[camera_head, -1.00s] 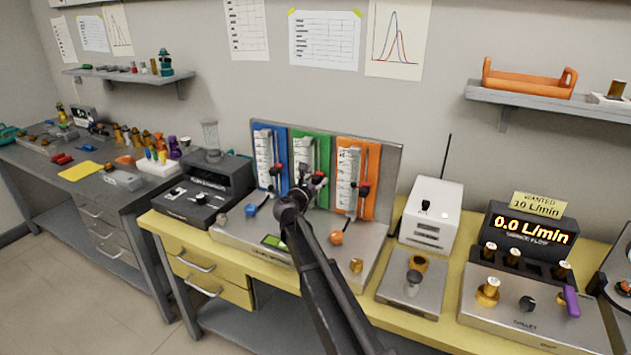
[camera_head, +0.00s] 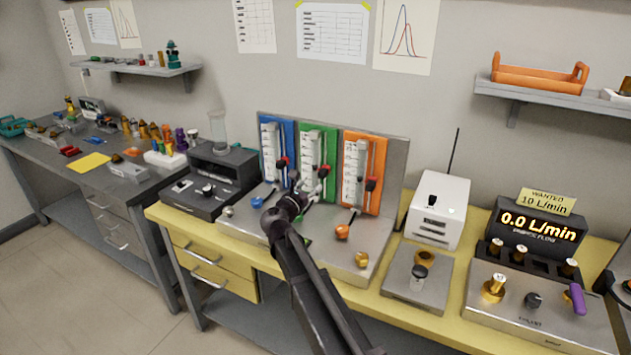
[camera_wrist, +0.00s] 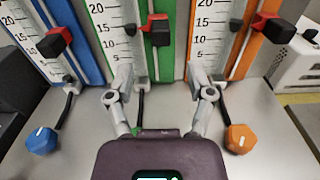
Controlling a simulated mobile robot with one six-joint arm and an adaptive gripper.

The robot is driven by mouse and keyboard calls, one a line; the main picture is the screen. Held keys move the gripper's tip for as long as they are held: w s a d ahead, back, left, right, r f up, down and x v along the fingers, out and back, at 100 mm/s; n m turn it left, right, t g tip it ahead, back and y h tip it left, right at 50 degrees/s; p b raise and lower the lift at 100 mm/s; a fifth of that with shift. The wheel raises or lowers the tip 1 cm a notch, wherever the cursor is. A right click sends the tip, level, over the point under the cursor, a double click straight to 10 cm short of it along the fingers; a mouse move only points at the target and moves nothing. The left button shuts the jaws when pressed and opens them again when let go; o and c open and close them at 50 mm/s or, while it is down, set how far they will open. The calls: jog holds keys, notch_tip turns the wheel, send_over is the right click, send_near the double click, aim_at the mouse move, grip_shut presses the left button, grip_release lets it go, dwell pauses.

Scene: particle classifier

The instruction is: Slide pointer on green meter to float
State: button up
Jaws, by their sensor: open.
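The green meter (camera_head: 331,150) stands between the blue and orange meters on the upright panel. It also shows in the wrist view (camera_wrist: 168,62), with a white scale on it. Its pointer is a red and black slider (camera_wrist: 158,28), high in the wrist view, near the 15 to 20 marks. In the head view my gripper (camera_head: 313,190) partly hides the meter's lower part.
The blue meter (camera_wrist: 83,42) and orange meter (camera_wrist: 250,60) have similar red and black sliders. A blue knob (camera_wrist: 42,140) and an orange knob (camera_wrist: 240,138) stand on the metal base (camera_wrist: 272,125). A white box (camera_head: 438,210) stands to the right.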

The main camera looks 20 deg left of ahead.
jog(key=shift+s+a, duration=0.1)
jog(key=shift+s, duration=1.55)
jog(key=shift+a, duration=0.1)
jog(key=shift+s, duration=0.15)
